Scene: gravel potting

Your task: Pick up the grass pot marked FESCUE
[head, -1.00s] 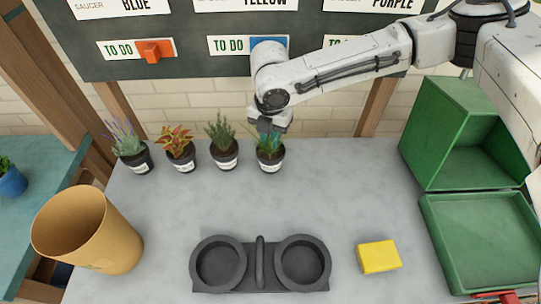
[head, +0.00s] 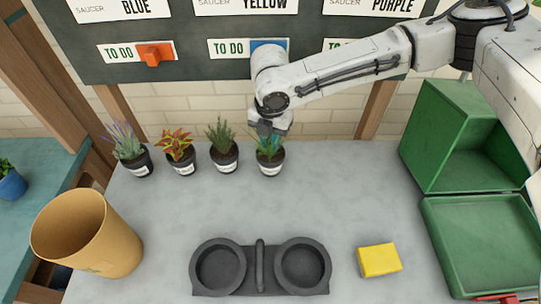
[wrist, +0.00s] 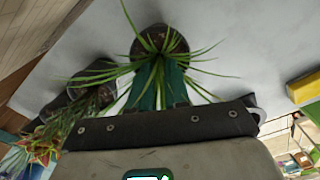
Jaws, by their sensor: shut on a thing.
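The grass pot (head: 270,163) is a small dark pot with a white label and spiky green leaves, at the right end of the plant row in the head view. Its lettering is too small to read. My gripper (head: 269,134) is over it from above, shut on it among the leaves. In the wrist view, the teal fingers of my gripper (wrist: 160,85) reach into the grass, with the dark grass pot (wrist: 178,42) beyond them. The leaves hide the exact contact. The pot appears upright on the grey table (head: 330,200).
Three other potted plants stand to the left, the nearest a green bushy one (head: 223,155). A tan bin (head: 95,240), a black double holder (head: 260,265), a yellow block (head: 379,260) and green crates (head: 440,150) surround clear table. A sign board (head: 200,60) stands behind.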

